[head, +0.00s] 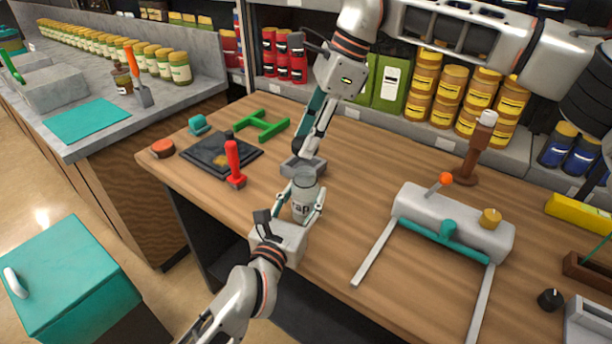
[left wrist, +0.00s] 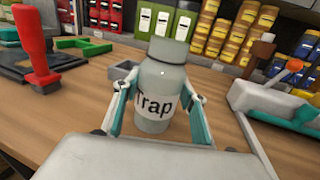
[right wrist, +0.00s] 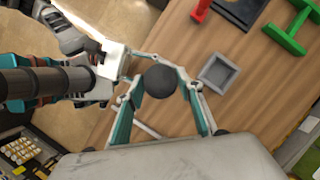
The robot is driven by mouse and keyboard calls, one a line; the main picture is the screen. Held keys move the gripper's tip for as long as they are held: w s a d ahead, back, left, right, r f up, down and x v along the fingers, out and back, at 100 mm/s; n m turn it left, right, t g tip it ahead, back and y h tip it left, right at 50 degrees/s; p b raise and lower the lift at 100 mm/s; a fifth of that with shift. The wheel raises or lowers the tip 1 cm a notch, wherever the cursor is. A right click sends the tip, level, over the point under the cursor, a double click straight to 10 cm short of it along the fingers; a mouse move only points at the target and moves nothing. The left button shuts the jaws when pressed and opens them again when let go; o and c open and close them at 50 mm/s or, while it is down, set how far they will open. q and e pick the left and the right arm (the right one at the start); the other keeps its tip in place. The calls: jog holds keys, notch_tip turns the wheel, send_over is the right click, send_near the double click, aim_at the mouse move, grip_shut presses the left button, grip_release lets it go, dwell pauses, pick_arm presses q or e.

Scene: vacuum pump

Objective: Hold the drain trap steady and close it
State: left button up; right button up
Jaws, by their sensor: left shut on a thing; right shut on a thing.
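The drain trap (head: 303,207) is a grey bottle with a "Trap" label, upright above the workbench. My left gripper (head: 302,208) is shut around its body; the left wrist view shows a finger on each side of the trap (left wrist: 160,92). My right gripper (head: 305,143) is over the trap, fingers pointing down, shut on a dark round cap (right wrist: 160,82). In the head view the cap (head: 298,146) appears above the trap's neck with a gap. In the right wrist view the cap hides the trap's top. The right gripper is outside the left wrist view.
A small grey tray (head: 290,171) lies just behind the trap. A red-handled tool (head: 234,163) and a black plate (head: 207,152) are to the left, with a green frame (head: 263,125) behind. A grey cylinder device (head: 455,220) stands on the right.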

aim_at(305, 195)
jog(key=shift+f, duration=2.1)
jog(key=shift+f, duration=0.15)
jog(key=shift+f, duration=0.75)
jog(key=shift+f, duration=0.6)
jog(key=shift+m, duration=0.3)
jog(key=m+t+h, duration=0.1)
jog(key=m+h, duration=0.2)
jog(key=m, duration=0.7)
jog(key=m+t+h, duration=0.1)
jog(key=m+h, duration=0.1)
jog(key=m, duration=0.9)
jog(key=a+m+h, duration=0.1)
jog(key=m+h, duration=0.2)
jog(key=m, duration=0.8)
jog(key=shift+s+t+h, duration=0.15)
jog(key=shift+t+h, duration=0.15)
jog(key=shift+t, duration=0.1)
